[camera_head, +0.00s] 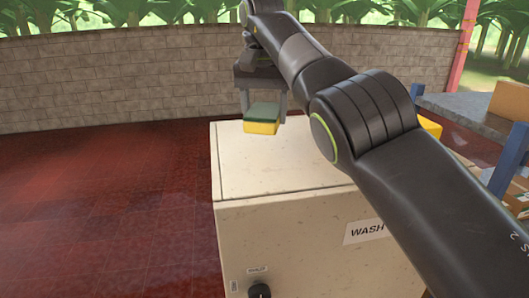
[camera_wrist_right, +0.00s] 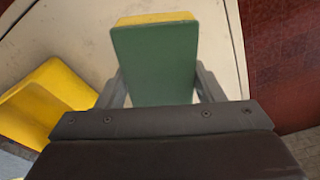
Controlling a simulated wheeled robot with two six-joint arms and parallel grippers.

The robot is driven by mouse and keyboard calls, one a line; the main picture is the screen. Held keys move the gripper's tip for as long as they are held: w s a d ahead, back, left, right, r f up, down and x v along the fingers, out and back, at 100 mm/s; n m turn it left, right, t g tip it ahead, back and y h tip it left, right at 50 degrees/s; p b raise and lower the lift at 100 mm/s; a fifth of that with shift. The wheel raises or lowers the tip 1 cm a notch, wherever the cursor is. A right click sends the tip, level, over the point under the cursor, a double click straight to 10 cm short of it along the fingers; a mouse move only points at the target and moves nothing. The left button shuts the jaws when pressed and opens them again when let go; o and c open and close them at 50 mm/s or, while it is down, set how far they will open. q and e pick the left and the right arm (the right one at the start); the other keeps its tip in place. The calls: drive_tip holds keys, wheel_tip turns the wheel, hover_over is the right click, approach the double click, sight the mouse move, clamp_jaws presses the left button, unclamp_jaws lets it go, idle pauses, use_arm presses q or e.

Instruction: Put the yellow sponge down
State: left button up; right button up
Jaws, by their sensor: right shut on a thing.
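The yellow sponge (camera_head: 261,126) has a green face on top. It is between the fingers of my right gripper (camera_head: 263,102), which is shut on it. The sponge is over the far part of the top of a cream box (camera_head: 285,165) with a "WASH" label. I cannot tell whether its underside touches the box. In the right wrist view the sponge (camera_wrist_right: 155,62) shows its green face and a yellow edge, with my right gripper's fingers (camera_wrist_right: 160,88) on either side. My left gripper is not in view.
A yellow object (camera_head: 430,127) is partly hidden behind my right arm; a yellow object (camera_wrist_right: 45,100) also shows in the wrist view. A grey shelf (camera_head: 465,110) with a cardboard box (camera_head: 511,100) stands at right. Red tiled floor (camera_head: 100,190) is clear at left.

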drive_tip(key=b, duration=0.3)
hover_over(264, 158)
wheel_tip(264, 158, down, 4)
drive_tip(key=shift+s+a+f, duration=0.1)
drive_tip(key=shift+s+f, duration=0.05)
drive_tip(key=shift+f+b, duration=0.35)
wheel_tip(264, 158, down, 3)
drive_tip(key=shift+s+r+b, duration=0.1)
drive_tip(key=shift+b, duration=0.9)
drive_tip(key=shift+f, duration=0.2)
drive_tip(key=shift+f, duration=0.2)
drive_tip(key=o, duration=1)
drive_tip(key=shift+c, duration=0.2)
drive_tip(key=shift+r, duration=0.1)
